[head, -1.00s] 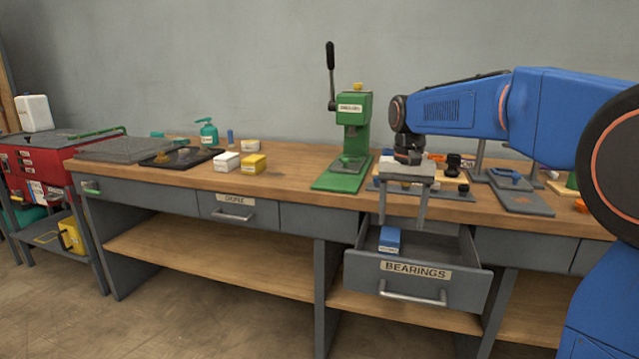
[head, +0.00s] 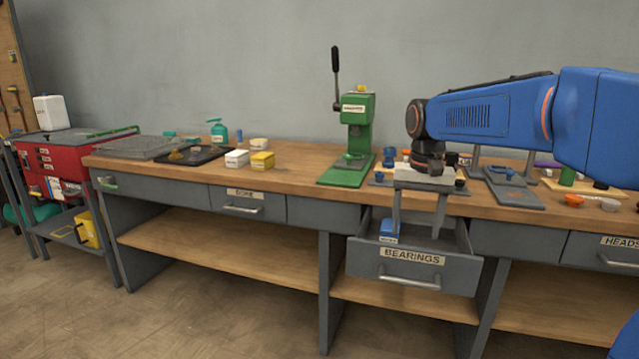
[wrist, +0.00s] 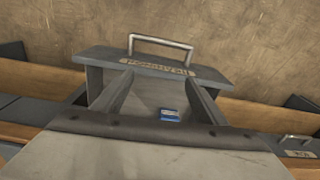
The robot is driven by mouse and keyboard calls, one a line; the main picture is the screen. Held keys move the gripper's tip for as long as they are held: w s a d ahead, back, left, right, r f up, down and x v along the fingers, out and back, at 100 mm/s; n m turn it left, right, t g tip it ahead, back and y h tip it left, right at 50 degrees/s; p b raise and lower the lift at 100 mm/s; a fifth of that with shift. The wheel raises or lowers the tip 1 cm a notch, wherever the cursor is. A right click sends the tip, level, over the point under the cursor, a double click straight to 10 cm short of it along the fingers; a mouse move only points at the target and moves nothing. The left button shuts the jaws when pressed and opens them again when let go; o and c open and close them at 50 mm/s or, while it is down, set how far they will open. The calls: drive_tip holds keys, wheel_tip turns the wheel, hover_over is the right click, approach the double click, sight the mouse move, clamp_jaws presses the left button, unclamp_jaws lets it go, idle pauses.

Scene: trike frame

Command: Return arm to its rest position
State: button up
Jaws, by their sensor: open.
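My blue arm (head: 490,110) reaches in from the right in the head view. My gripper (head: 417,230) points down above the open drawer labelled BEARINGS (head: 412,270). Its two fingers are spread apart with nothing between them. A small blue box (head: 389,231) lies inside the drawer, to the left of the fingers in the head view. In the wrist view, the gripper fingers (wrist: 165,108) frame the drawer, and the blue box (wrist: 170,115) shows on the drawer floor, apart from them.
The wooden bench (head: 290,165) carries a green press (head: 350,140), a white box (head: 236,159), a yellow box (head: 262,161) and a dark tray (head: 190,155). A grey fixture (head: 513,188) stands right of my gripper. A red cabinet (head: 75,150) is at the far left. The floor in front is clear.

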drive_tip(key=s+d+f+n+t, duration=0.1)
drive_tip(key=s+f, duration=0.3)
drive_tip(key=s, duration=0.6)
drive_tip(key=s+d+f+n+t, duration=0.1)
drive_tip(key=s+d+f+t, duration=0.1)
drive_tip(key=s, duration=0.7)
drive_tip(key=s+d+f+n+t, duration=0.1)
drive_tip(key=s+d+f, duration=0.2)
drive_tip(key=s+f, duration=0.3)
drive_tip(key=s, duration=0.4)
drive_tip(key=shift+s+f, duration=0.2)
drive_tip(key=shift+s, duration=0.15)
